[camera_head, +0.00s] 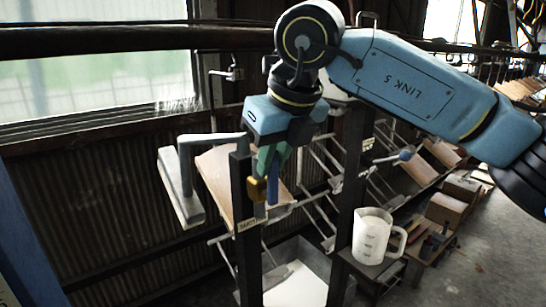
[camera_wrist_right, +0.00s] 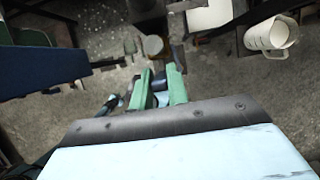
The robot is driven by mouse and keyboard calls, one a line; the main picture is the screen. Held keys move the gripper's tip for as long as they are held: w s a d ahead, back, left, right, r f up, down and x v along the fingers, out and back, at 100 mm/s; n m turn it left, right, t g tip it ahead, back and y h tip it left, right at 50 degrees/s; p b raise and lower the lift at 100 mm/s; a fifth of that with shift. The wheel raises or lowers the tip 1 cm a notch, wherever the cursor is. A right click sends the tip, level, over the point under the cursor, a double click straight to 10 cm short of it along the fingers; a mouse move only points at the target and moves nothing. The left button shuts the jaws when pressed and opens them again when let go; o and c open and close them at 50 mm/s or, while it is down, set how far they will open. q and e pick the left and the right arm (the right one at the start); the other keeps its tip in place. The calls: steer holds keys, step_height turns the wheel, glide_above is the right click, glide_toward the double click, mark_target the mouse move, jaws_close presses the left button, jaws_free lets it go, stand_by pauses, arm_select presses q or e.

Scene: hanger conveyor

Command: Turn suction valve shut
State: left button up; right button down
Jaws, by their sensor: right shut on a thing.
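My right gripper (camera_head: 267,172), with green fingers, comes down from above at the dark post beside the window wall. It is shut on the suction valve's handle; a narrow blue piece (camera_head: 273,191) shows below the fingers. The brass-coloured valve body (camera_head: 257,189) is right beside the fingertips, above a small label (camera_head: 249,225) on the post that is hard to read. My left gripper is not in view.
A grey L-shaped pipe and pad (camera_head: 182,186) stand left of the post. A white jug (camera_head: 371,236) is on a small stand to the right; it also shows in the right wrist view (camera_wrist_right: 272,35). A blue-knobbed lever (camera_head: 406,154) and racks with brown boards (camera_head: 446,153) are behind.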

stand_by(0.3)
steer(key=w+d+f+m+g+y+b, duration=0.3)
steer(key=d+f+g+y, duration=0.3)
steer(key=y, duration=0.8)
steer(key=shift+w+f+m+g+y+b, duration=0.3)
steer(key=shift+w+f+m+g+y, duration=0.1)
steer(key=shift+w+f+m+g, duration=0.4)
steer(key=shift+s+r, duration=0.1)
steer(key=shift+s, duration=0.05)
steer(key=c, duration=1.4)
jaws_free()
steer(key=shift+g, duration=0.3)
steer(key=shift+o, duration=0.2)
steer(key=b+v, duration=0.2)
steer(key=v, duration=1.1)
steer(key=shift+d, duration=0.2)
